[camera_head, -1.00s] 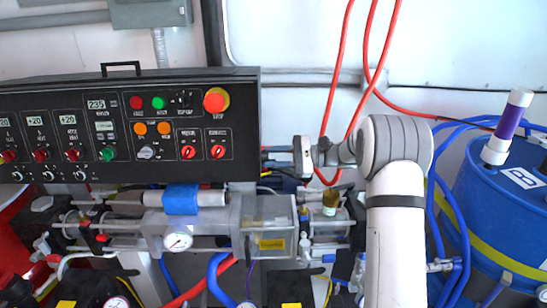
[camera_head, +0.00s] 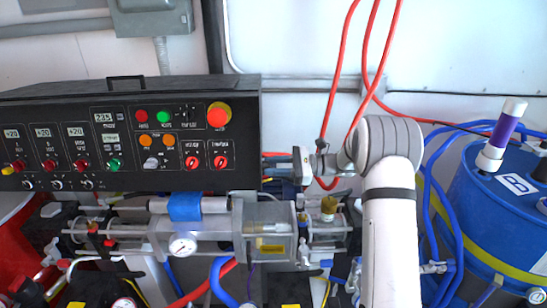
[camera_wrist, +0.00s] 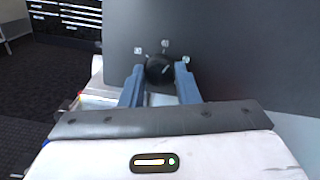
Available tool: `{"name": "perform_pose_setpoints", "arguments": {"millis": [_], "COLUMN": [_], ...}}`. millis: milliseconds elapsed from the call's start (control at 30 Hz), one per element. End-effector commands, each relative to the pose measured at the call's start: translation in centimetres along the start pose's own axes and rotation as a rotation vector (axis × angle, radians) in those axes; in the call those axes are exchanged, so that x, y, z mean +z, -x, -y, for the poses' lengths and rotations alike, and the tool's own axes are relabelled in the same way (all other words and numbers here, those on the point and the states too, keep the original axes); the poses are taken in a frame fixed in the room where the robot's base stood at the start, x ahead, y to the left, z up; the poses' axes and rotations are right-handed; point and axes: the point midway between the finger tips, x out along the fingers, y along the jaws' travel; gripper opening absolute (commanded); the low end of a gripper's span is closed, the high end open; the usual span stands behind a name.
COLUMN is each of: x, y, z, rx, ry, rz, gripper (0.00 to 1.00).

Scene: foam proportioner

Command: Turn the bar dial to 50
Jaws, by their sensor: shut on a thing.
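The bar dial (camera_wrist: 158,66) is a round black knob on a dark panel face in the wrist view. Small pale labels sit around its upper left, top and right, too small to read. My gripper (camera_wrist: 160,78) has its two blue-grey fingers on either side of the knob, shut on it. A faint light mark shows low on the knob, but I cannot tell which label it points to. In the head view my gripper (camera_head: 303,165) is at the right end of the black control panel (camera_head: 60,108), where the dial itself is hidden.
The panel's front carries several buttons and knobs, with a red stop button (camera_head: 218,115) at upper right. Below are clear cylinders and a gauge (camera_head: 183,247). Red hoses (camera_head: 371,60) hang behind my arm. A blue drum (camera_head: 500,215) stands at the right.

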Motion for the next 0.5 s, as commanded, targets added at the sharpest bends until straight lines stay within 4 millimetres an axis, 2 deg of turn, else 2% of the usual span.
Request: {"name": "perform_pose_setpoints", "arguments": {"millis": [33,500], "x": [0.56,0.37], "y": [0.02,0.06], "z": [0.18,0.18], "rx": [-0.001,-0.002], "ry": [-0.048,-0.458], "rz": [0.000,0.000], "gripper": [0.06,0.06]}}
